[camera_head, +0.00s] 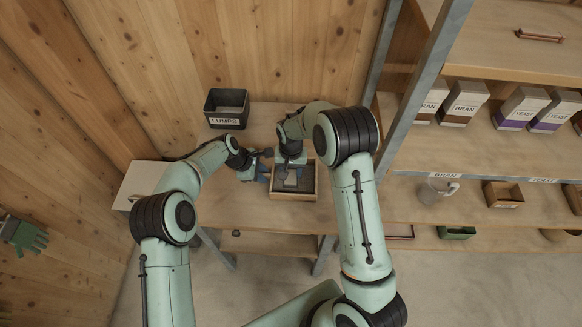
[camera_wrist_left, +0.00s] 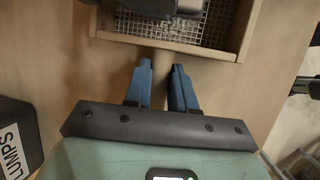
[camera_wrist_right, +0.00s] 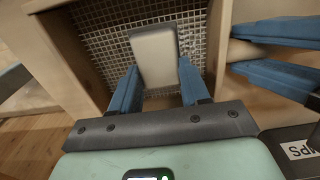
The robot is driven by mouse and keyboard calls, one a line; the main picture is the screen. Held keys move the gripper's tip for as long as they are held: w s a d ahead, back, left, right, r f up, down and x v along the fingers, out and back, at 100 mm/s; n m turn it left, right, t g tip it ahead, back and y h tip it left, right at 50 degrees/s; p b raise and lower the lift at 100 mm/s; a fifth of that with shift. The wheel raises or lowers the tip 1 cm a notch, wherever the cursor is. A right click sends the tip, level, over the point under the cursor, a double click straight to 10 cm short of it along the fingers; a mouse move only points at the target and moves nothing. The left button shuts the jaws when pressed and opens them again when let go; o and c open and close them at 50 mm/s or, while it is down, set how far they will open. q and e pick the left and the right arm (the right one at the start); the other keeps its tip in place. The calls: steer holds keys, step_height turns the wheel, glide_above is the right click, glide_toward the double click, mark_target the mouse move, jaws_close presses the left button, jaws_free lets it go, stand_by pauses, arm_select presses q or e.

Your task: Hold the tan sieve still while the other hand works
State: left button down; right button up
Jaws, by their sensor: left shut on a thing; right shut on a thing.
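The tan sieve (camera_head: 293,197) is a wooden frame with a wire mesh, lying on the wooden table; its rim also shows in the left wrist view (camera_wrist_left: 150,43) and the right wrist view (camera_wrist_right: 85,72). My left gripper (camera_head: 265,169) is at the sieve's left side, its blue fingers shut around the short wooden handle (camera_wrist_left: 160,62). My right gripper (camera_head: 291,179) is over the mesh, shut on a pale flat block (camera_wrist_right: 154,55). The block is over or on the mesh; contact is unclear. Some whitish bits (camera_wrist_right: 192,52) show on the mesh.
A black bin labelled LUMPS (camera_head: 227,121) stands at the back left of the table. A white box (camera_head: 139,181) is at the left. A shelf unit (camera_head: 480,150) with BRAN and YEAST bags (camera_head: 463,103) stands close on the right. Bare tabletop lies behind the sieve.

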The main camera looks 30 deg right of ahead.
steer(key=shift+s+a+f, duration=0.15)
steer(key=shift+s+a, duration=0.3)
steer(key=shift+s, duration=0.4)
steer(key=shift+w+d, duration=0.4)
steer(key=shift+w, duration=0.2)
steer(key=shift+w+d, duration=0.4)
steer(key=shift+w, duration=0.2)
steer(key=shift+s+a+r, duration=0.25)
steer(key=shift+s+a, duration=0.55)
steer(key=shift+s, duration=0.3)
steer(key=shift+w, duration=0.1)
